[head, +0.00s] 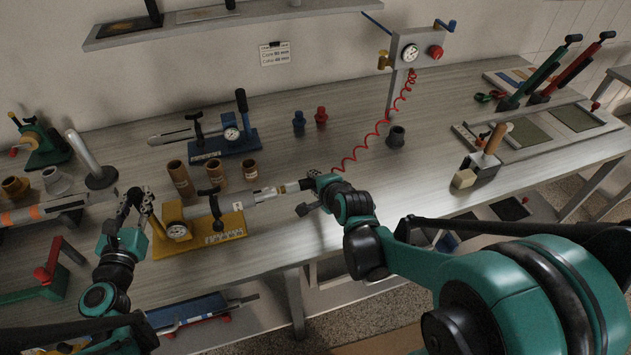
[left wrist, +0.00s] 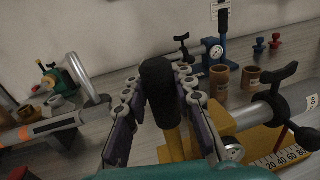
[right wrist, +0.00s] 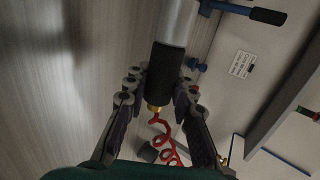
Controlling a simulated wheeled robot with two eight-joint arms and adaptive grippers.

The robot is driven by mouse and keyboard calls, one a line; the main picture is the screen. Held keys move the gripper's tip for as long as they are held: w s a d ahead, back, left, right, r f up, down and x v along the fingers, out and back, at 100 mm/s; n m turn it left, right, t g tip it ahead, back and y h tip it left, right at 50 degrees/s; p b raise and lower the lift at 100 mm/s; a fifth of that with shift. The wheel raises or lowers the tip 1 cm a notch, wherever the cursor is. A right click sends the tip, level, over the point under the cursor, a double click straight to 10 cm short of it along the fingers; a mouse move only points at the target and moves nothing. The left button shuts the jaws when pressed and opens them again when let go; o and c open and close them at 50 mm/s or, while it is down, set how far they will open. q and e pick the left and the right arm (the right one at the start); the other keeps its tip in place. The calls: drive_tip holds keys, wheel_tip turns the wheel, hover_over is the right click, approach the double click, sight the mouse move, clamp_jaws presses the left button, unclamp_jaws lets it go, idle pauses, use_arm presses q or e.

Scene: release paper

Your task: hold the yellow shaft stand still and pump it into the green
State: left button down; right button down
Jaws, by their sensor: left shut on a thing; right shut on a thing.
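The yellow shaft stand (head: 240,229) is at the front of the bench, with a gauge (head: 178,230), a black T-handle (head: 212,200) and a pale shaft (head: 268,193) pointing right. The gauge also shows in the left wrist view (left wrist: 232,151); its needle is too small to read. My left gripper (head: 146,203) is shut on the stand's upright black handle (left wrist: 158,82), above a yellow post. My right gripper (head: 314,180) is shut at the shaft's far end on a black air nozzle (right wrist: 159,72). A red coiled hose (right wrist: 163,140) leaves its brass end.
The hose rises to a post-mounted dial (head: 410,53) with a red knob (head: 436,52). Three brown cores (head: 217,173) and a blue shaft stand (head: 225,146) are behind the yellow stand. A dark cup (head: 396,137) stands farther right. The bench front between it and my right arm is bare.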

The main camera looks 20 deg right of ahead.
drive_tip(key=shift+a, duration=0.5)
idle(0.3)
use_arm(q)
drive_tip(key=shift+d, duration=0.15)
use_arm(e)
drive_tip(key=shift+a, duration=0.1)
idle(1.6)
drive_tip(key=shift+d, duration=2.65)
use_arm(q)
drive_tip(key=c, duration=1.2)
unclamp_jaws()
drive_tip(key=shift+o, duration=0.2)
